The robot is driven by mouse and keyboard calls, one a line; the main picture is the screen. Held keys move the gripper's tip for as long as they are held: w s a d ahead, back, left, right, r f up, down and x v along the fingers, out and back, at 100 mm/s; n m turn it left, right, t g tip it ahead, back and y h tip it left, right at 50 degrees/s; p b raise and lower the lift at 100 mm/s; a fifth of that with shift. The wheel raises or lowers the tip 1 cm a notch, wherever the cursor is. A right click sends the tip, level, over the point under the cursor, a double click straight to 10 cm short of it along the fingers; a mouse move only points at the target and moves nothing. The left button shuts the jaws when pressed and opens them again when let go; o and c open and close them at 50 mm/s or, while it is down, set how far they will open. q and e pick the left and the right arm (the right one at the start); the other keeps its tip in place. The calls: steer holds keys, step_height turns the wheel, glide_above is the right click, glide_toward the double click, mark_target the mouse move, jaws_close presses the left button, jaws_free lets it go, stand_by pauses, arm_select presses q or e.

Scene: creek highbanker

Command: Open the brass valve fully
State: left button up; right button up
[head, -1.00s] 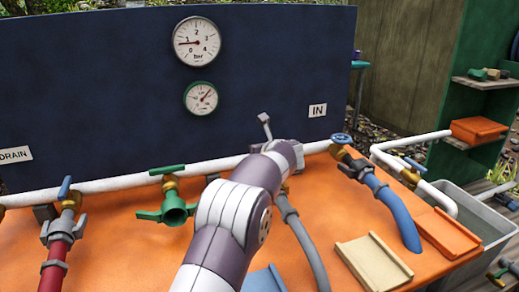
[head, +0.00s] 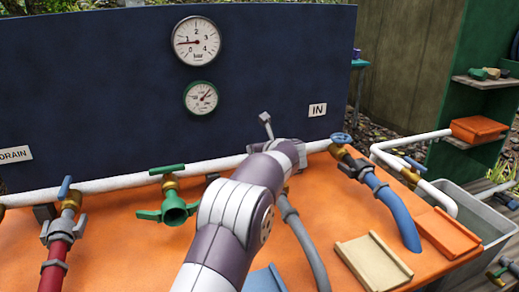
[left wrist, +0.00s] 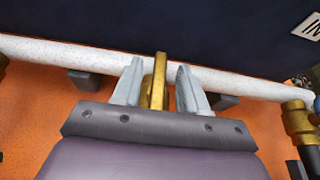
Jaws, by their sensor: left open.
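My left gripper (left wrist: 157,72) is open in the left wrist view. Its two pale fingers stand on either side of an upright brass piece (left wrist: 159,84), in front of the white pipe (left wrist: 230,84). I cannot tell whether either finger touches the brass. My right gripper is not in view.
A green-handled valve (head: 173,208) and a red-hose valve (head: 66,228) stand left. A blue-wheel valve (head: 341,140) with a blue hose stands right. Two gauges, the upper (head: 197,44) and lower (head: 200,98), sit on the dark panel. Trays (head: 374,262) lie at the bench's front right.

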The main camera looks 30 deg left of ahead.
arm_select(q)
steer(key=p+v, duration=0.1)
steer(key=v, duration=1.1)
steer(key=shift+d+r+p, duration=0.15)
steer(key=shift+p, duration=0.25)
